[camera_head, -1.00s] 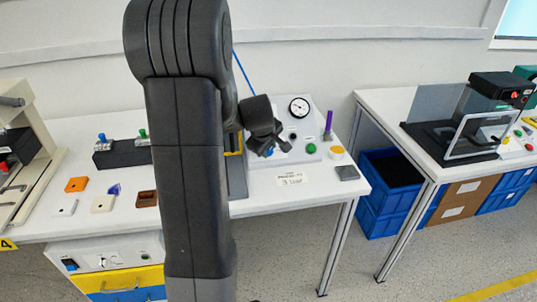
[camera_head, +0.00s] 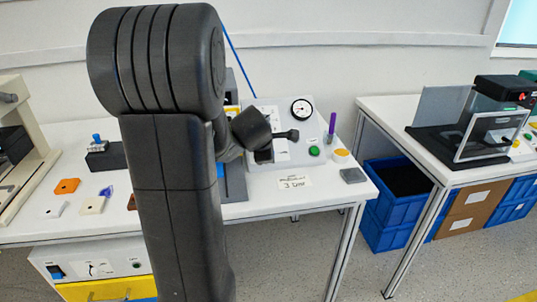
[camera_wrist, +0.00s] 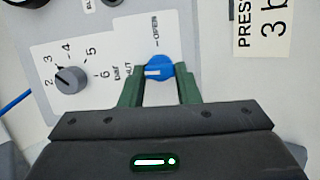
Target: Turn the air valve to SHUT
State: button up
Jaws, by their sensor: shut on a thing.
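The air valve is a blue knob (camera_wrist: 158,69) on a light grey panel (camera_wrist: 100,30). In the wrist view it sits between the two green fingers of my gripper (camera_wrist: 157,74), which are shut on its sides. The knob's white mark lies across the picture, its left end towards the partly covered SHUT label (camera_wrist: 131,69). The OPEN label (camera_wrist: 155,28) is above the knob. In the head view my arm and gripper hide the knob; the panel's pressure gauge (camera_head: 301,109) shows there.
In the head view a green button (camera_head: 314,151), a purple upright thing (camera_head: 332,124) and a yellow-topped thing (camera_head: 341,155) stand right of my gripper. A dark block (camera_head: 353,175) lies near the table's right edge.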

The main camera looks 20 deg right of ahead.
jog(key=shift+n, duration=0.3)
dwell(0.4)
jog(key=o, duration=1)
jog(key=p+v, duration=0.3)
jog(key=v, duration=1)
jog(key=shift+s+a+r+p, duration=0.15)
jog(key=shift+s+a+p, duration=0.1)
jog(key=shift+s+p, duration=0.15)
jog(key=b+x, duration=0.4)
jog(key=x, duration=1)
jog(key=shift+w+r, duration=0.1)
jog(key=shift+r, duration=0.05)
